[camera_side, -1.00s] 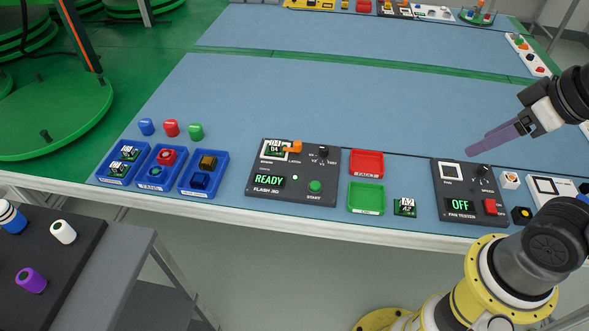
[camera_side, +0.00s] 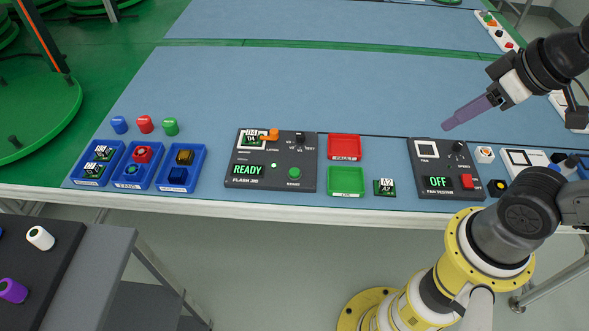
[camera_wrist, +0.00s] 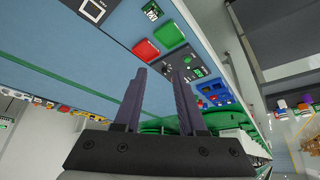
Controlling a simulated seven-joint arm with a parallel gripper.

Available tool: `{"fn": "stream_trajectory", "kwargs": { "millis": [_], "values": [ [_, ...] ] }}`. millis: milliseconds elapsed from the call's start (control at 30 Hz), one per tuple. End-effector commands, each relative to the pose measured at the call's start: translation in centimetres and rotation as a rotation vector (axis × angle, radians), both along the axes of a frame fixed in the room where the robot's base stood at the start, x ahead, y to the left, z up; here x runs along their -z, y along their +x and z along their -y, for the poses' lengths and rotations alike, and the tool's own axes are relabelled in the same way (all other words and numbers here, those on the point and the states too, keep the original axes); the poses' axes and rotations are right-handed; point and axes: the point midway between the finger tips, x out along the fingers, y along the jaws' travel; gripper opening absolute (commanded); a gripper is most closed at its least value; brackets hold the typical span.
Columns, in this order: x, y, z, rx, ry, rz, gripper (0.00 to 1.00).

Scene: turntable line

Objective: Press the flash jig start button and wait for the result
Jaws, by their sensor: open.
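The flash jig (camera_side: 308,148) is a dark panel at the table's front edge in the side view. Its display (camera_side: 248,169) reads READY. Its green start button (camera_side: 294,173) sits at lower right. A green board labelled 04 (camera_side: 251,138) lies in its socket beside an orange latch (camera_side: 268,135). My gripper (camera_side: 447,127) is open and empty, up and to the right of the jig, well apart from the button. In the wrist view the two purple fingers of my gripper (camera_wrist: 160,74) stand apart, with the jig partly hidden behind them.
A red tray (camera_side: 344,136) and a green tray (camera_side: 346,192) lie right of the jig, with a loose board (camera_side: 384,187) beside them. The fan tester (camera_side: 425,167) shows OFF. Blue bins (camera_side: 119,180) stand left. The blue table behind is clear.

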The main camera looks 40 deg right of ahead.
Motion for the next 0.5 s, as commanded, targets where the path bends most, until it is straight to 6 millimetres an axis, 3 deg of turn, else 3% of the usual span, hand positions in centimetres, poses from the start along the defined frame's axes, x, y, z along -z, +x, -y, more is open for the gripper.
{"fn": "stream_trajectory", "kwargs": {
  "millis": [33,200,500],
  "values": [
    [0.00,0.00,0.00,0.000,0.000,0.000,0.30],
    [0.00,0.00,0.00,0.000,0.000,0.000,0.00],
    [0.00,0.00,0.00,0.000,0.000,0.000,0.00]
  ]
}}
